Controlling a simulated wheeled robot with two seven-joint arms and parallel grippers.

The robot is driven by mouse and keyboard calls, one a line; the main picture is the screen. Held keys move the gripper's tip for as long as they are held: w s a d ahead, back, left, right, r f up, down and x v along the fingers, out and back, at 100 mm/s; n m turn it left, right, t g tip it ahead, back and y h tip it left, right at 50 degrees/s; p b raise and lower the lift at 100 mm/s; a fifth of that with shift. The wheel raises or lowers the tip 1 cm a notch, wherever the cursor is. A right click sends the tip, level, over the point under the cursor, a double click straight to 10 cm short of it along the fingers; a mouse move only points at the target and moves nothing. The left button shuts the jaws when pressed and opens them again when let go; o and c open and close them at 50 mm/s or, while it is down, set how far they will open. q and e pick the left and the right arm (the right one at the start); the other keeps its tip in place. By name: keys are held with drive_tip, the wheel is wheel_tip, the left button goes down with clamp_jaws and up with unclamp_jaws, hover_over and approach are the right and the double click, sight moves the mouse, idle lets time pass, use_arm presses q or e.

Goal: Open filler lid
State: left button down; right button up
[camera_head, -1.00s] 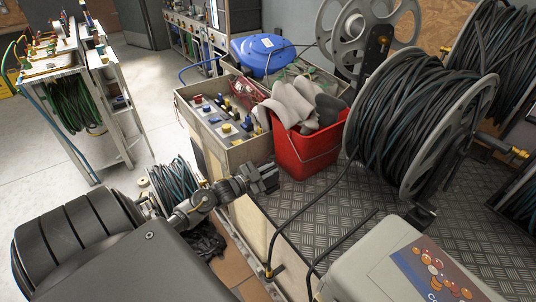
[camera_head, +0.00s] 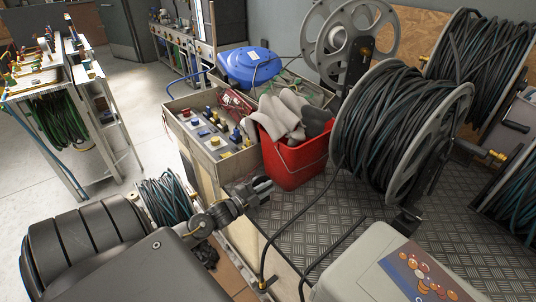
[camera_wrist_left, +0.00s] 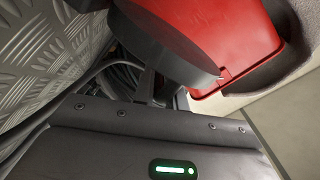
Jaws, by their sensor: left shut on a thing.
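No filler lid can be made out for certain. My left gripper (camera_head: 262,188) reaches in from the left in the head view. It is just in front of the lower left side of a red bucket (camera_head: 297,162), by the near corner of a wooden box. In the left wrist view, a wide dark curved piece (camera_wrist_left: 165,45) crosses in front of a red surface (camera_wrist_left: 225,40). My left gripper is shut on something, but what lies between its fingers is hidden. My right gripper is not in view.
The red bucket holds pale gloves (camera_head: 285,112). The wooden box (camera_head: 228,172) with switches stands left of it. A large hose reel (camera_head: 440,140) stands to the right on the tread-plate floor (camera_head: 330,220). A pale grey case (camera_head: 350,265) is at the near right.

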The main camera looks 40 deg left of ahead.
use_arm(q)
drive_tip(key=shift+s+d+f, duration=0.1)
drive_tip(key=shift+d+f, duration=0.05)
drive_tip(key=shift+f, duration=0.15)
drive_tip(key=c, duration=1.5)
unclamp_jaws()
drive_tip(key=shift+r, duration=0.1)
drive_tip(key=s+a+b, duration=0.1)
drive_tip(key=s, duration=0.9)
drive_tip(key=shift+s+a, duration=0.3)
drive_tip(key=shift+a, duration=0.05)
